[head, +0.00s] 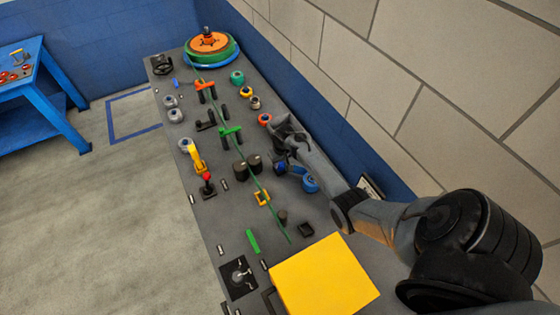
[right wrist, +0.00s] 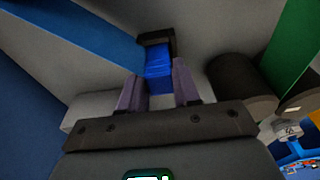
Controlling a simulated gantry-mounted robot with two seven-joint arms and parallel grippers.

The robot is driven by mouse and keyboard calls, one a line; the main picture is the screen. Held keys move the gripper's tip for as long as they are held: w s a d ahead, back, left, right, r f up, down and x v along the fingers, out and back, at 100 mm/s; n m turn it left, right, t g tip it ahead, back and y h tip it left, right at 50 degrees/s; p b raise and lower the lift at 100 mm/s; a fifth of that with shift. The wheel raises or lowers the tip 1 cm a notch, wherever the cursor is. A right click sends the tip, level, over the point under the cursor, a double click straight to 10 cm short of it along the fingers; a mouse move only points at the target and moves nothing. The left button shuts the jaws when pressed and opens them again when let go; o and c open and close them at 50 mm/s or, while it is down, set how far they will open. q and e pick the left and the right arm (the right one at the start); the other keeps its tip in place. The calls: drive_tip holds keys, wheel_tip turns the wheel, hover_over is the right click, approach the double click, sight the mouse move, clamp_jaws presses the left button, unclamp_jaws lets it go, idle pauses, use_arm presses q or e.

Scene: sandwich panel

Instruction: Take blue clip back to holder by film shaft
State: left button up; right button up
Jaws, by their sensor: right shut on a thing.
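The blue clip (right wrist: 158,66) is between the two grey-purple fingers of my right gripper (right wrist: 160,90), which is shut on it. A black part (right wrist: 158,40) is at the clip's far end; I cannot tell whether it is the holder. In the head view my right gripper (head: 279,168) is low over the panel, just right of the pair of dark rollers (head: 247,165). The clip shows there only as a small blue patch, partly covered by the gripper. The green film strip (head: 266,194) runs along the panel past the rollers. My left gripper is not in view.
A reel with an orange top (head: 210,42) stands at the panel's far end. A blue ring (head: 310,184) lies beside my right arm. A yellow block (head: 322,278) is at the near end. The wall (head: 400,70) runs close along the right side.

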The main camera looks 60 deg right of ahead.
drive_tip(key=shift+f, duration=0.1)
drive_tip(key=o, duration=1.1)
wheel_tip(320, 180, up, 3)
drive_tip(key=p, duration=0.3)
drive_tip(key=shift+r+p, duration=0.2)
drive_tip(key=shift+p, duration=0.2)
wheel_tip(320, 180, up, 4)
drive_tip(key=p, duration=0.4)
drive_tip(key=shift+f, duration=0.15)
